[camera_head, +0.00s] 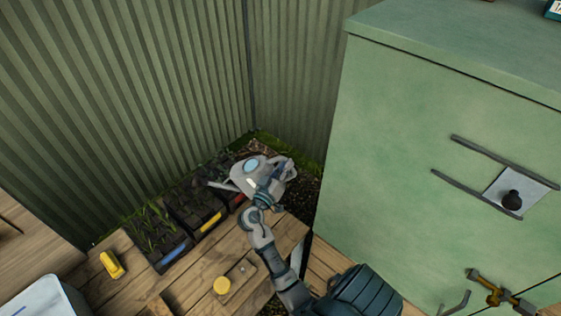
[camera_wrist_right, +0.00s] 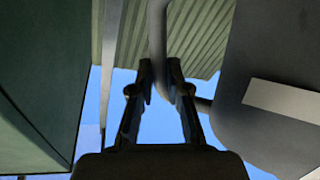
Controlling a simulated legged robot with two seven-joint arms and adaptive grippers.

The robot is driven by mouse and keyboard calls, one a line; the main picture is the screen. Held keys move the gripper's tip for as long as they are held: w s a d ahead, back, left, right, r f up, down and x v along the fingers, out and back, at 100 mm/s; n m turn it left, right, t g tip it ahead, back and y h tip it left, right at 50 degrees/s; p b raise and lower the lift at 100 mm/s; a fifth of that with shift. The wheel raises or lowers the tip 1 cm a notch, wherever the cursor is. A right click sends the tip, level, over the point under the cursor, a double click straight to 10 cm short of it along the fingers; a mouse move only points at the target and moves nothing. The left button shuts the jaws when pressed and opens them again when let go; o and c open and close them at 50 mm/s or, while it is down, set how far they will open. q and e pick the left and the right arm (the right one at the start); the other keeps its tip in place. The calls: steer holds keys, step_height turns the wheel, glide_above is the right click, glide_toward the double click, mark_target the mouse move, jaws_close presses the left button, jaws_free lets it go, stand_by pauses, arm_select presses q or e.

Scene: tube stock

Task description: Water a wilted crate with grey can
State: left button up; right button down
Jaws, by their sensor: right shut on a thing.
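The grey can (camera_head: 262,166) is in the air above the far right end of the row of crates, its spout pointing left. My right gripper (camera_head: 268,191) is shut on the can's handle; in the right wrist view the fingers (camera_wrist_right: 160,82) close around the grey handle (camera_wrist_right: 157,35), with the can body (camera_wrist_right: 265,105) at right. A blue-labelled crate (camera_head: 174,254) holds upright green shoots. A yellow-labelled crate (camera_head: 211,222) beside it looks dark and sparse. A red-labelled crate (camera_head: 238,200) is partly hidden by the can. Which plants are wilted is hard to tell. My left gripper is out of view.
A tall green cabinet (camera_head: 430,130) stands close on the right. Corrugated walls (camera_head: 120,100) close off the back. A pale container (camera_head: 45,297) is at lower left.

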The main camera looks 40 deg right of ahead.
step_height(320, 180, down, 9)
steer(key=m+y+b, duration=0.1)
steer(key=m+b, duration=0.2)
steer(key=b, duration=0.1)
steer(key=shift+s+d+m+g+y, duration=0.3)
steer(key=shift+s+d+m+y, duration=0.1)
steer(key=shift+s, duration=0.05)
stand_by(0.7)
